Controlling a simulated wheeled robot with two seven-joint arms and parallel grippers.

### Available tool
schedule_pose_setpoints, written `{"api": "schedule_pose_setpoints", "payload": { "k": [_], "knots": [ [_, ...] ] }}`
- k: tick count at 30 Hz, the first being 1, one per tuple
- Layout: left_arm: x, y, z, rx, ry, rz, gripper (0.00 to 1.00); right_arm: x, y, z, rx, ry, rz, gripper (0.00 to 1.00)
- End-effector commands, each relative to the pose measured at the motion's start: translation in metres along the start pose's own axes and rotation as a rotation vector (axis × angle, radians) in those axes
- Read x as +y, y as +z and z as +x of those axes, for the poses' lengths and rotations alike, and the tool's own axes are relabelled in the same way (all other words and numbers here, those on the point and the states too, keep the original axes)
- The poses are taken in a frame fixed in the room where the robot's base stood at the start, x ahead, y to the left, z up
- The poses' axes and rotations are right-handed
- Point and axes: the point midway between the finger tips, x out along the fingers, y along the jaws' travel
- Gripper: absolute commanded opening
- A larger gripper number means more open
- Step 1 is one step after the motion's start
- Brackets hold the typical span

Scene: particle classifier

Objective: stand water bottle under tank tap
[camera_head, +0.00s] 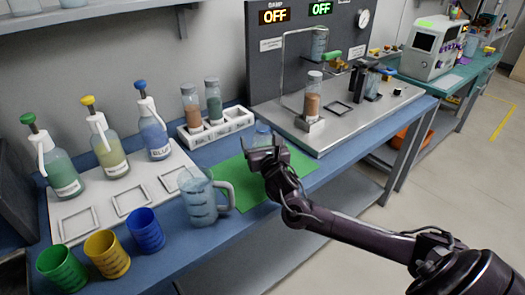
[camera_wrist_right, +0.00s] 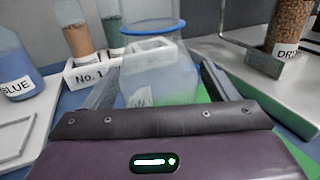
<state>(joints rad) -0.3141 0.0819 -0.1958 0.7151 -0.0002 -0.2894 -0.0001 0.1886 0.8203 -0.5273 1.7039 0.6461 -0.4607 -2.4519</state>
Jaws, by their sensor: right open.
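A clear bottle (camera_head: 262,136) with a blue rim stands at the back of the green mat (camera_head: 238,172), partly hidden by my right gripper. In the right wrist view the bottle (camera_wrist_right: 160,72) is upright, with part of a white label showing a "W". My right gripper (camera_head: 264,154) is open, its two fingers on either side of the bottle's lower part in the wrist view; I cannot tell whether they touch it. A small tap with a green handle (camera_head: 331,55) shows by the grey panel; I cannot tell if it is the tank tap. My left gripper is out of view.
A clear jug (camera_head: 200,198) stands left of the mat. A white rack (camera_head: 215,128) with two tubes is behind. Pump bottles and coloured cups are at the left. A metal platform (camera_head: 345,118) with a jar (camera_head: 312,95) is at the right.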

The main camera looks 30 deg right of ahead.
Motion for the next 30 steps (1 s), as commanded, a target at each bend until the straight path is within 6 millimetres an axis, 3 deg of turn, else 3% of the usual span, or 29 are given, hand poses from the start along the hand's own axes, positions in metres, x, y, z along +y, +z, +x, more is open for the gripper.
{"api": "schedule_pose_setpoints", "payload": {
  "k": [2,14,23,30],
  "knots": [
    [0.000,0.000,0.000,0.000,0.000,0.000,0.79,0.000,0.000,0.000,0.000,0.000,0.000,0.80],
    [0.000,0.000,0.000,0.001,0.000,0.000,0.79,0.000,0.000,-0.001,0.000,0.000,0.000,0.28],
    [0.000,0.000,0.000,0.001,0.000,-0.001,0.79,0.000,0.004,-0.001,-0.001,0.000,0.000,0.28],
    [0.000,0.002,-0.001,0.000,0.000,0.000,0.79,0.000,0.033,0.000,-0.004,0.001,0.000,0.28]
  ]
}}
